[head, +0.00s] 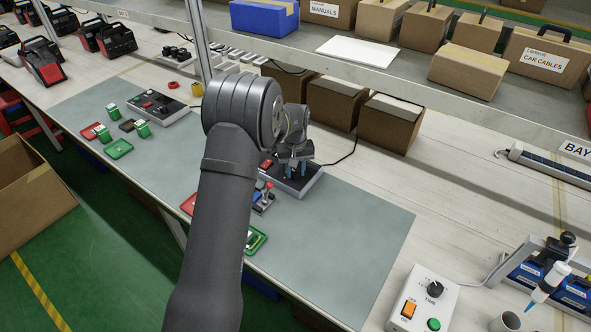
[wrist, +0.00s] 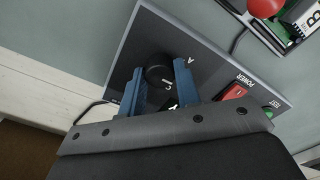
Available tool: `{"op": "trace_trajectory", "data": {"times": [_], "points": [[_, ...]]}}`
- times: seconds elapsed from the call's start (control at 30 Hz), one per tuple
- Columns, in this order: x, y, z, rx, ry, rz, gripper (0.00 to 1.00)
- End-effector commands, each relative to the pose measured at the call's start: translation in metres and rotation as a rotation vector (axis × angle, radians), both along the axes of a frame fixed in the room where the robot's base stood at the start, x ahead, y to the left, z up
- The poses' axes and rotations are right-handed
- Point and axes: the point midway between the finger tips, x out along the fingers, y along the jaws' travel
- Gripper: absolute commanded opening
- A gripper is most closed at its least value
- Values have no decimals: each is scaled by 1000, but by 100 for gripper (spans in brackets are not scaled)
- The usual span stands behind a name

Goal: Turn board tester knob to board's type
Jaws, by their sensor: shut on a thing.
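The board tester (head: 313,186) is a dark grey box on the mat, partly hidden by my arm in the head view. In the wrist view its panel (wrist: 215,70) has a round black knob (wrist: 158,72), an "A" mark beside it and other letters partly covered. My gripper (wrist: 160,82) has its blue fingers on either side of the knob, shut on it; it also shows over the tester in the head view (head: 292,170). I cannot tell where the knob points. A board with a large "B" label (wrist: 308,18) shows at the wrist view's upper right.
The panel also has a red power switch (wrist: 234,93) and a green test button (wrist: 268,114) right of my gripper. A red ball (wrist: 266,7) stands near the labelled board. Cardboard boxes (head: 390,124) stand behind the tester. The mat (head: 360,235) is clear to the right.

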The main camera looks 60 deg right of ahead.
Motion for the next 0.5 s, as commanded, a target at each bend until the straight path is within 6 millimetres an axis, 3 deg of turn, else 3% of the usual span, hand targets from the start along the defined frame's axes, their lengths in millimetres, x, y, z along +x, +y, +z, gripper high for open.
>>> {"op": "trace_trajectory", "data": {"times": [0.17,0.2,0.3,0.5], "points": [[1,-1,1,-4,-2,1,7],[1,-1,1,-4,-2,1,36],[1,-1,1,-3,-1,1,52],[0,0,1,-2,-1,1,52]]}}
